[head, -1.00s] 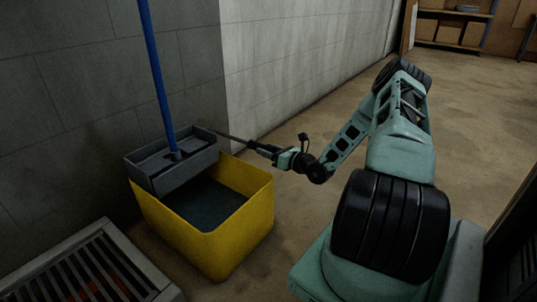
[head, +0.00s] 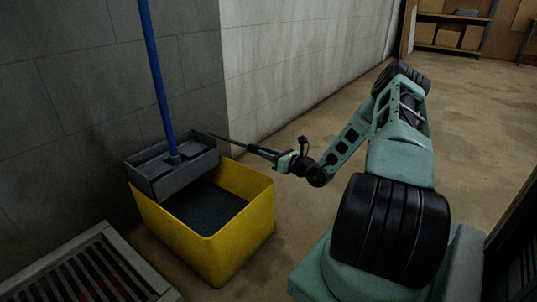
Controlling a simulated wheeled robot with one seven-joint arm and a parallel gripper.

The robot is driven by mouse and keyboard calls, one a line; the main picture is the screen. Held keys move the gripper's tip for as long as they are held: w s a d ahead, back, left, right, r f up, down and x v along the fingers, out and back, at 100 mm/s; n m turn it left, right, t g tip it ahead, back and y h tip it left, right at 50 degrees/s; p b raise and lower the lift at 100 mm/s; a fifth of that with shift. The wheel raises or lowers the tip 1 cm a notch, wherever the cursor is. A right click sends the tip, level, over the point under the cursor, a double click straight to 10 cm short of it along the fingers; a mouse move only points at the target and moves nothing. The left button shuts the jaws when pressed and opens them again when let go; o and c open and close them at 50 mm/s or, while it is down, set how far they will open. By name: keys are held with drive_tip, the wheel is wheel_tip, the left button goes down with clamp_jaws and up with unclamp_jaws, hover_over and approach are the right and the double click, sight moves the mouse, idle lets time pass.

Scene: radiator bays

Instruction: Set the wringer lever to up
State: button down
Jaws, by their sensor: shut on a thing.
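The grey wringer (head: 172,178) sits on the back left rim of the yellow mop bucket (head: 232,232). Its lever (head: 226,140) is a thin dark rod that runs from the wringer's right end out to the right, nearly level in the picture. My gripper (head: 256,151) is shut on the outer end of the lever, above the bucket's back right corner. The fingertips are small and dark, so the exact contact is hard to see.
A blue mop handle (head: 154,75) rises from the wringer close to the grey wall (head: 80,120). Bare floor lies behind my arm, with shelves (head: 455,32) at the far back right.

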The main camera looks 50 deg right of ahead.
drive_tip(key=shift+a+r+p, duration=0.15)
drive_tip(key=shift+r+p, duration=0.1)
drive_tip(key=shift+p, duration=0.1)
